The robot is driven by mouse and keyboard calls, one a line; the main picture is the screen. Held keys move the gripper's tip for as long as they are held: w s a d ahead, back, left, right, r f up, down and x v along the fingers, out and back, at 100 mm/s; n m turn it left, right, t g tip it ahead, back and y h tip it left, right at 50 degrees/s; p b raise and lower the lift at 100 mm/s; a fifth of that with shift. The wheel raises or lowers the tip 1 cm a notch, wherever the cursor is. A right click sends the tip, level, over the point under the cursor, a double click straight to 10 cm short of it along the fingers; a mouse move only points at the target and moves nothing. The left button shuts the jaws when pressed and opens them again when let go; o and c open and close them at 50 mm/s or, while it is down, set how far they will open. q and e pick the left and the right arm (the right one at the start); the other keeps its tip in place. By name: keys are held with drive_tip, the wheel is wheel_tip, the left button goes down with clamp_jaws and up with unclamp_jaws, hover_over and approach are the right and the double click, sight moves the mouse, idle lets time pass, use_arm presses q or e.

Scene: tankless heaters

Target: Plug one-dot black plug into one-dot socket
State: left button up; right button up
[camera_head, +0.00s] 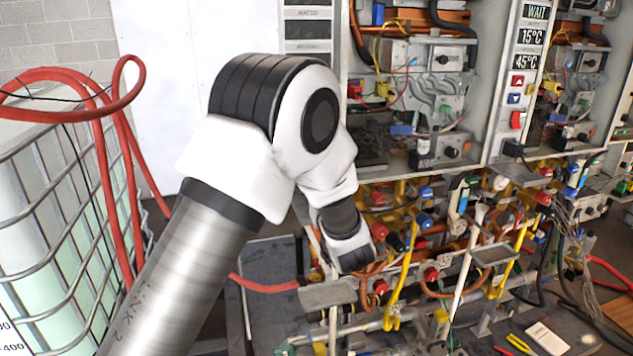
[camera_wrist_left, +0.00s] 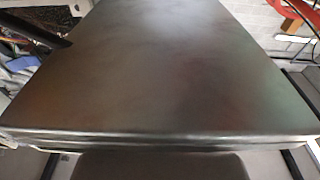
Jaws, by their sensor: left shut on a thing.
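My left arm comes in from the left in the head view. Its gripper (camera_head: 352,250) is low in front of the pipes and valves, and the wrist and hand hide its fingertips. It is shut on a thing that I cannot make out. I cannot pick out the one-dot black plug or the one-dot socket in either view. In the left wrist view a large dark, smooth surface (camera_wrist_left: 165,70) is very close and fills most of the picture. My right gripper is not in view.
Open heater units (camera_head: 425,90) with wires hang behind the gripper. A display panel (camera_head: 530,45) reads WAIT, 15°C and 45°C. Yellow, red and blue valves crowd below. A caged tank (camera_head: 60,220) and red hose (camera_head: 125,190) stand left. Pliers (camera_head: 518,344) lie at lower right.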

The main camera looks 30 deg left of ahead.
use_arm(q)
drive_tip(key=shift+w+a, duration=0.35)
drive_tip(key=shift+a, duration=0.05)
drive_tip(key=o, duration=1.1)
drive_tip(key=shift+o, duration=0.2)
drive_tip(key=v, duration=0.7)
drive_tip(key=shift+s+d, duration=0.2)
drive_tip(key=shift+d, duration=0.1)
drive_tip(key=shift+a+f, duration=0.1)
drive_tip(key=shift+a, duration=0.1)
